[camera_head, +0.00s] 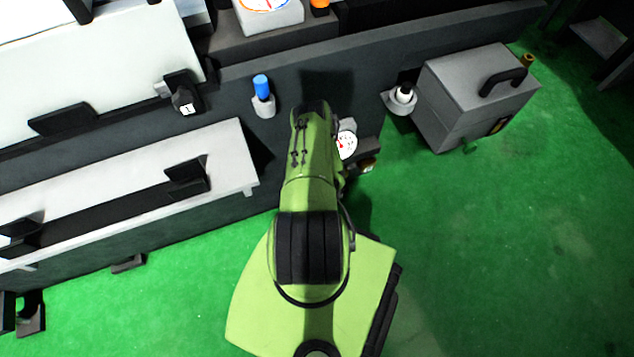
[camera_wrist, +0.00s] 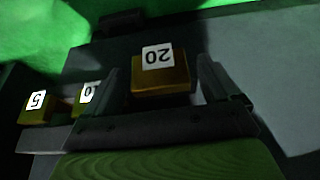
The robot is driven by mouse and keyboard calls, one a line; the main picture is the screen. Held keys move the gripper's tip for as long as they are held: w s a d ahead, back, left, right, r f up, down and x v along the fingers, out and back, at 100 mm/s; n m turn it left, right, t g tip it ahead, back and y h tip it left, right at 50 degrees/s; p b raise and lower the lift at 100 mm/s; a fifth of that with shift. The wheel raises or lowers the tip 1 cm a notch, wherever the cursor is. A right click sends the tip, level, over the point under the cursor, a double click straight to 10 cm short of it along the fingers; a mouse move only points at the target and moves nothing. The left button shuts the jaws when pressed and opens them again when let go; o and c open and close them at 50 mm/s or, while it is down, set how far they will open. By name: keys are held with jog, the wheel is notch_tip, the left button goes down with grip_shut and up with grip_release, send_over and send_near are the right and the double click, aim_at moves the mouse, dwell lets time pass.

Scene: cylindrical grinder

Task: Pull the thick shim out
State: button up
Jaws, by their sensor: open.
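In the wrist view, a brass-coloured block labelled 20 (camera_wrist: 160,76) is the largest of the labelled blocks in sight; its label appears upside down. My gripper (camera_wrist: 157,72) is open, with one dark finger at each side of this block. A gap shows between each finger and the block, so it is not clamped. A block labelled 10 (camera_wrist: 84,97) is partly hidden behind the left finger. A block labelled 5 (camera_wrist: 35,107) stands farther left. In the head view my own arm hides the gripper.
In the head view, a white dial gauge (camera_head: 346,145) shows just right of my arm. A grey box with a black handle (camera_head: 470,95) stands at right. Green floor (camera_head: 500,250) is clear at lower right.

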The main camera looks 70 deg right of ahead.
jog(key=p+v, duration=0.9)
jog(key=v, duration=0.6)
jog(key=shift+r, duration=0.4)
jog(key=shift+s+a, duration=0.1)
